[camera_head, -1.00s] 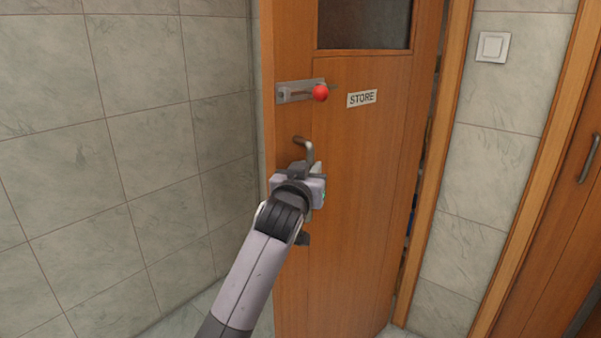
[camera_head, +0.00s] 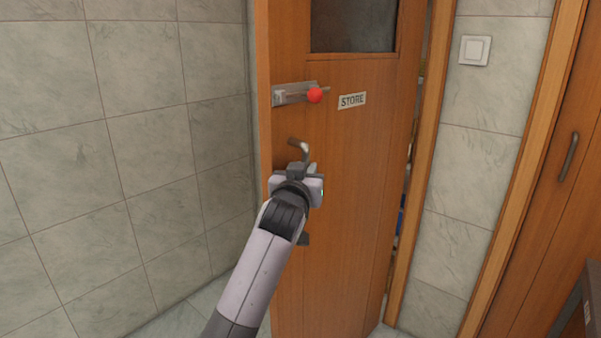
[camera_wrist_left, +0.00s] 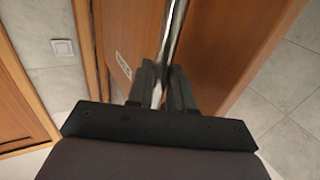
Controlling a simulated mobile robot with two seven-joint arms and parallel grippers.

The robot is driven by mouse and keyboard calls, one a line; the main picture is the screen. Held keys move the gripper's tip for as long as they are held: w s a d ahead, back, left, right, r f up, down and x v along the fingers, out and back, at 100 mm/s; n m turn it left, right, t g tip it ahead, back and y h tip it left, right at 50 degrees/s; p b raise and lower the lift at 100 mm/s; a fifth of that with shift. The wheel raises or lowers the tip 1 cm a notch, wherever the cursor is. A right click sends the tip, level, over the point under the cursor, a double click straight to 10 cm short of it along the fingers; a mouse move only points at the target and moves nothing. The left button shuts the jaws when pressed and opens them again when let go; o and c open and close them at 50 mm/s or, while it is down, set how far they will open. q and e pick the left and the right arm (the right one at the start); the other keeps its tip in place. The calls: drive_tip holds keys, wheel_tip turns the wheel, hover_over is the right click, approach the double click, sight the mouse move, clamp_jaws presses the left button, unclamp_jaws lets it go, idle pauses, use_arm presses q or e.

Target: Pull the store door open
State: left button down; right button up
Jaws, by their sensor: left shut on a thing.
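The wooden store door (camera_head: 350,190) with a white STORE label (camera_head: 352,100) stands partly open, its left edge swung out. A gap shows along its right side by the frame. A metal handle (camera_head: 302,150) sits below a slide bolt (camera_head: 293,93) with a red knob (camera_head: 315,95). My left gripper (camera_head: 298,172) is at the handle. In the left wrist view its fingers (camera_wrist_left: 162,88) are shut around the metal handle bar (camera_wrist_left: 174,40). The fingertips are partly hidden by the wrist in the head view. My right gripper is not in view.
A tiled wall (camera_head: 130,130) stands close to the door's left. To the right are the wooden door frame (camera_head: 425,150), a light switch (camera_head: 475,50) and another wooden door (camera_head: 560,190) with a handle. A dark object shows at the lower right edge.

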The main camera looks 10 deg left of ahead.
use_arm(q)
drive_tip(key=shift+s+d+r, duration=0.1)
drive_tip(key=shift+d+r, duration=0.3)
drive_tip(key=shift+d, duration=0.1)
drive_tip(key=c, duration=1.2)
unclamp_jaws()
drive_tip(key=shift+c, duration=0.2)
drive_tip(key=shift+o, duration=0.6)
drive_tip(key=shift+w+d+f, duration=0.2)
drive_tip(key=shift+w, duration=0.05)
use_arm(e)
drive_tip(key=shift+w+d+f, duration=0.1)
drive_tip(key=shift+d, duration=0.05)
use_arm(q)
drive_tip(key=shift+a+f, duration=0.15)
drive_tip(key=shift+s+a, duration=0.1)
drive_tip(key=shift+a, duration=0.05)
